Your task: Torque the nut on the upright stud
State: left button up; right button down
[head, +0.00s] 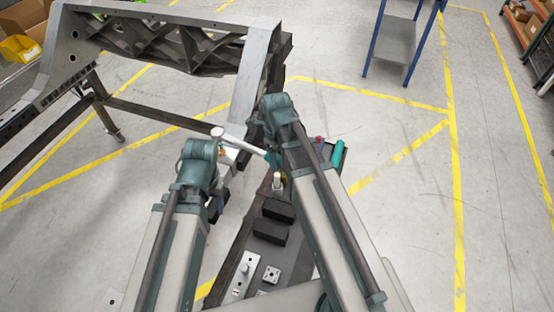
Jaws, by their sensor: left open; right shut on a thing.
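My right gripper (268,157) is shut on a pale, wrench-like bar (238,142), though the arm hides most of the grip. The bar slants up and left to a round end (217,131) beside the chassis frame (248,85). My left gripper (216,207) is open, dark and mostly hidden behind its own wrist, left of the narrow dark bench. A small pale upright cylinder (277,181) stands on the bench below the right gripper; I cannot tell what it is. I cannot make out the upright stud or its nut for sure.
The dark bench (230,262) holds black blocks (270,232), a metal plate with a peg (242,275) and a small square plate (272,274). A teal cylinder (338,152) lies at its far end. A blue-posted rack (390,40) stands behind.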

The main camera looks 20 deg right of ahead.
jog(key=shift+r+p, duration=1.8)
jog(key=shift+r, duration=0.25)
jog(key=shift+f, duration=0.1)
